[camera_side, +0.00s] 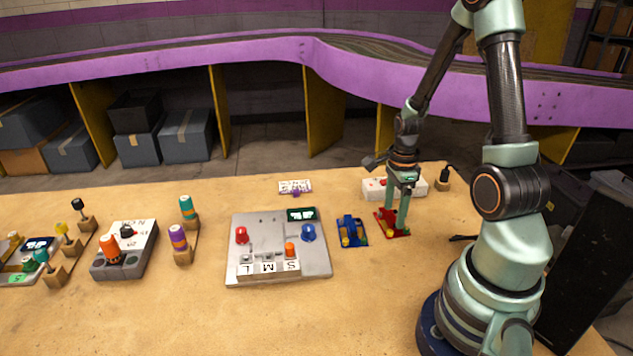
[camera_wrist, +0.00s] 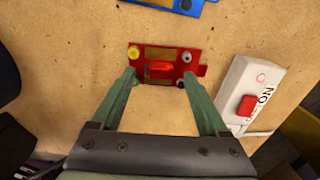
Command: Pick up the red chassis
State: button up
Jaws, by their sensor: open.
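The red chassis (camera_side: 391,228) lies flat on the table to the right of a blue chassis (camera_side: 351,231) in the side view. In the wrist view the red chassis (camera_wrist: 151,53) is a small plate with a yellow knob at one corner and a raised red block in its middle. My gripper (camera_side: 396,226) points down over it. In the wrist view my gripper (camera_wrist: 161,77) is open, with one green finger near each side of the chassis. Whether the fingers touch it I cannot tell.
A white box with a red button (camera_wrist: 247,103) stands close to the right finger in the wrist view. The blue chassis (camera_wrist: 182,5) shows at the top edge. A grey panel (camera_side: 278,270) with knobs stands left in the side view. The front of the table is clear.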

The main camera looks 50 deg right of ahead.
aim_at(393, 217)
jog(key=shift+f, duration=0.75)
grip_shut()
jog(key=shift+r, duration=0.15)
notch_tip(393, 217, up, 20)
